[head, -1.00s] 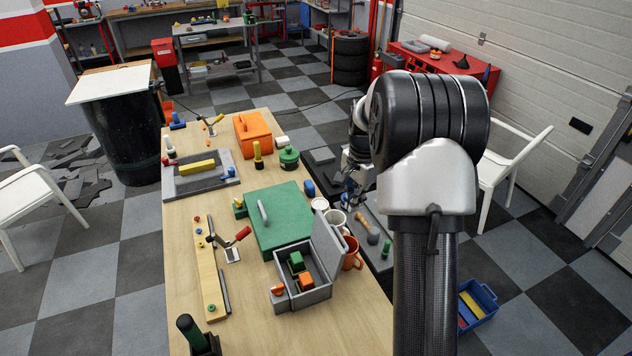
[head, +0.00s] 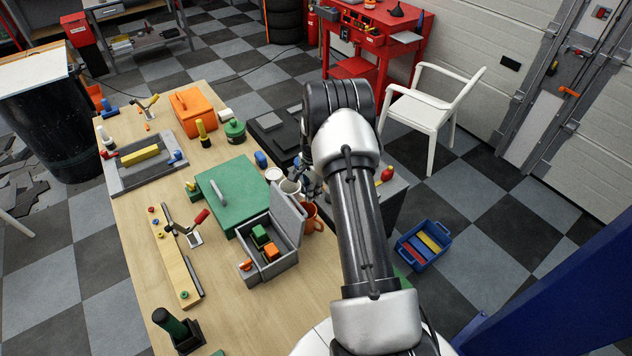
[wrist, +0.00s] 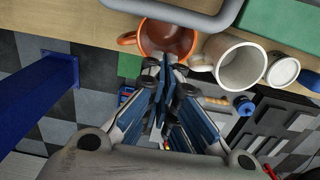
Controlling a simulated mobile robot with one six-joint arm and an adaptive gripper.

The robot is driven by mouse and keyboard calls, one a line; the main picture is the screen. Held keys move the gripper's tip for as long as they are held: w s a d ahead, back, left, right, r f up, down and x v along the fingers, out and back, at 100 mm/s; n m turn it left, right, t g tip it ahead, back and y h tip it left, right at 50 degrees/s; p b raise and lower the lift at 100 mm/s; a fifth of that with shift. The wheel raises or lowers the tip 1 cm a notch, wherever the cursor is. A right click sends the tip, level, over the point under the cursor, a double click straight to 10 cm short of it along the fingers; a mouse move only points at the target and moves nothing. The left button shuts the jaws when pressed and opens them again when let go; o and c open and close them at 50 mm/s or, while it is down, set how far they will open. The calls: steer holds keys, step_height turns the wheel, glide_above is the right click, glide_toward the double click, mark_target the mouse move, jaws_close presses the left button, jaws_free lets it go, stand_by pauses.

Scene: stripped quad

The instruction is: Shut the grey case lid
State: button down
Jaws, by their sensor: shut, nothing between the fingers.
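The grey case (head: 272,268) stands on the wooden table with green and orange blocks inside. Its lid (head: 289,213) stands up open on the far right side, beside the orange mug (head: 312,218). A grey rounded edge (wrist: 190,14), which looks like the lid, crosses the top of the wrist view. My gripper (head: 312,184) is partly hidden behind my arm in the head view, beyond the lid near the mugs. In the wrist view my gripper (wrist: 164,66) is shut and empty, with its tips just in front of the orange mug. I cannot tell whether they touch it.
A white mug (head: 290,187) stands beside the orange mug, close to my gripper. The green box (head: 232,190) sits left of the lid. A blue bin (head: 422,246) is on the floor to the right. Bare tabletop (head: 250,320) lies in front of the case.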

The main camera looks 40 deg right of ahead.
steer(key=shift+w+a+r, duration=0.1)
steer(key=shift+a+r, duration=0.25)
steer(key=shift+a, duration=0.3)
steer(key=shift+w+a+r, duration=0.1)
steer(key=shift+a+r, duration=0.25)
steer(key=shift+a, duration=0.25)
steer(key=shift+a, duration=0.1)
steer(key=shift+a+r+h, duration=0.35)
steer(key=shift+h, duration=0.05)
